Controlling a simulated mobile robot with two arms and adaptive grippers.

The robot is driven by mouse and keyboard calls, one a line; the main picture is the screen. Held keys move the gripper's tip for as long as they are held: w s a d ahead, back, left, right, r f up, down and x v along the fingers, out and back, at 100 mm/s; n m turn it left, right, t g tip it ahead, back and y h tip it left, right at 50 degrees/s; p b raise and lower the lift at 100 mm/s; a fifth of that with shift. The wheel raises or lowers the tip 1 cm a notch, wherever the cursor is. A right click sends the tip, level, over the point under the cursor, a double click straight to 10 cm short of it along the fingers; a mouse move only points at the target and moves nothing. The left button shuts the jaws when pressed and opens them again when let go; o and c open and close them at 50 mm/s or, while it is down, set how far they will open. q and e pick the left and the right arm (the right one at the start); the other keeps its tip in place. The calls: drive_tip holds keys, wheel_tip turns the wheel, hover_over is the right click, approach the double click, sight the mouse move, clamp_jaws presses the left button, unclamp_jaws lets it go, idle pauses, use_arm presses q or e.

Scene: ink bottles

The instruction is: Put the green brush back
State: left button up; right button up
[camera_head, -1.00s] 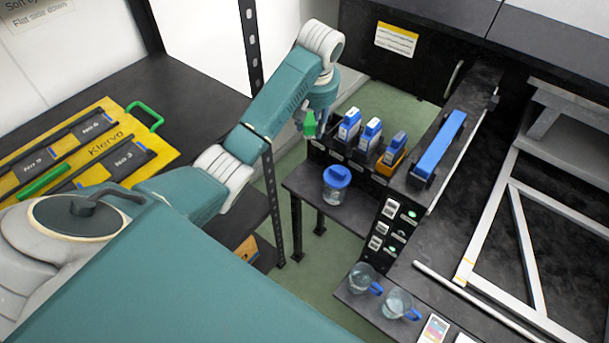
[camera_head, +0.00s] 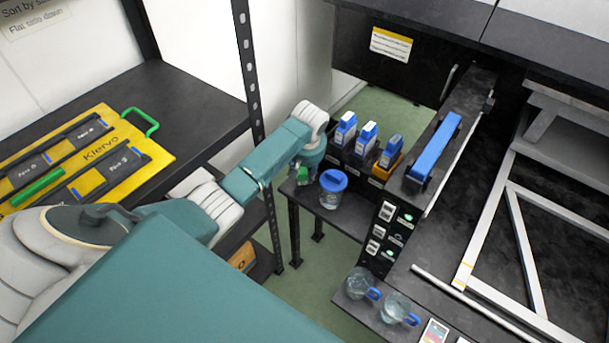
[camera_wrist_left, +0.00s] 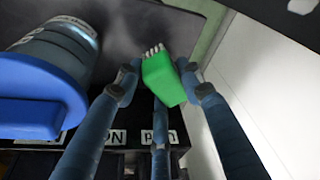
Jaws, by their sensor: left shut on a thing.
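The green brush (camera_wrist_left: 163,80) is gripped between the fingers of my left gripper (camera_wrist_left: 158,85) in the left wrist view, its pale bristle end pointing up in the picture. In the head view, the green piece (camera_head: 303,174) shows small at the end of my left arm, left of the blue-lidded jar (camera_head: 332,189) by the small dark shelf (camera_head: 318,208). The jar (camera_wrist_left: 40,90) fills the left of the wrist view, apart from the brush. Whether the brush touches the shelf cannot be told. My right gripper is not in view.
Two glass mugs (camera_head: 397,309) stand on a lower ledge. A yellow tray (camera_head: 150,160) lies on the left shelf. A perforated post (camera_head: 255,80) rises near my left arm.

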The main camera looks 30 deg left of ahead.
use_arm(q)
drive_tip(key=shift+f, duration=1.15)
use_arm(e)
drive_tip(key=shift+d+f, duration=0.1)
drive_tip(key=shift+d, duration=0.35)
use_arm(q)
drive_tip(key=o, duration=1)
drive_tip(key=shift+f, duration=0.15)
drive_tip(key=shift+r, duration=0.45)
drive_tip(key=p+v, duration=0.1)
drive_tip(key=v, duration=1)
drive_tip(key=shift+r, duration=0.25)
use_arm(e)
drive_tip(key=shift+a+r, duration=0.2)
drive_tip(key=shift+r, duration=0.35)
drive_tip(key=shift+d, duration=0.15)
